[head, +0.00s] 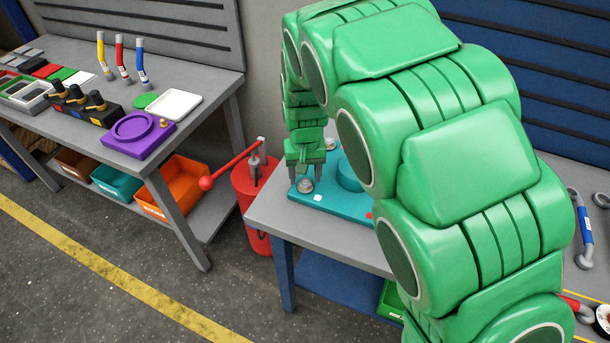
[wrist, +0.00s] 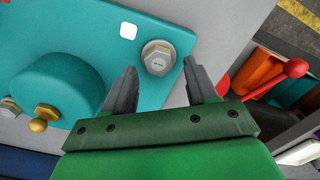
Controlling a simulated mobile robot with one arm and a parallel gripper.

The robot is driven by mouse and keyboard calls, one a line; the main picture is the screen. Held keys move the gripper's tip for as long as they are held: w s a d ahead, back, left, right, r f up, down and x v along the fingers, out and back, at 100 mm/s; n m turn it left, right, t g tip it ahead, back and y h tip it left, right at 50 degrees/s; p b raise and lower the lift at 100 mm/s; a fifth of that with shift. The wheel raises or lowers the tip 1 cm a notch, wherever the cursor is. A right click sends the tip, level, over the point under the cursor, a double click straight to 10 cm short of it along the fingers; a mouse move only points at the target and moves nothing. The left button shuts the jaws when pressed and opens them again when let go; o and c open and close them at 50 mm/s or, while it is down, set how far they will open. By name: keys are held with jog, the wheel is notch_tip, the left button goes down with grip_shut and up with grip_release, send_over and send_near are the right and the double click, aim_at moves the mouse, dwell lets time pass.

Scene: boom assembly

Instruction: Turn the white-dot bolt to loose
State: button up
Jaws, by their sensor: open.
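The white-dot bolt (wrist: 158,57) is a grey hex head on a round washer, near a corner of the teal plate (wrist: 60,28). A white square mark (wrist: 128,31) lies on the plate beside it. In the head view the bolt (head: 305,186) sits at the plate's near left end, by the white mark (head: 318,197). My gripper (wrist: 160,68) is open and empty, pointing down at the bolt. In the wrist view the bolt shows between and just beyond the fingertips; I cannot tell whether they touch it. Green arm links hide much of the plate in the head view.
The plate carries a round teal boss (wrist: 60,85), a brass knob (wrist: 42,118) and another bolt (wrist: 10,108). A red post with a red-knobbed lever (head: 207,183) stands left of the bench. Another bench with a purple fixture (head: 138,134) is farther left.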

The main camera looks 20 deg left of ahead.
aim_at(306, 180)
notch_tip(306, 180, up, 7)
jog(key=shift+f, duration=0.1)
dwell(0.5)
jog(key=shift+d, duration=0.2)
jog(key=s+d+r+m, duration=0.1)
jog(key=s+d+r, duration=0.2)
jog(key=d, duration=0.6)
jog(key=s+d+r+h, duration=0.15)
jog(key=d+r, duration=0.25)
jog(key=d, duration=0.5)
jog(key=s+d+r+m, duration=0.1)
jog(key=s+d+r, duration=0.2)
jog(key=d, duration=0.7)
jog(key=s+d+m, duration=0.1)
jog(key=s+d, duration=0.2)
jog(key=s, duration=0.3)
jog(key=s+d+m+g+y, duration=0.1)
jog(key=s+d, duration=0.2)
jog(key=s, duration=0.4)
jog(key=s+d+m, duration=0.2)
jog(key=s+d, duration=0.2)
jog(key=s, duration=0.2)
jog(key=shift+s+f+g, duration=0.2)
jog(key=shift+f+g, duration=0.1)
jog(key=shift+g, duration=0.1)
jog(key=shift+d+y, duration=0.1)
jog(key=shift+y, duration=0.15)
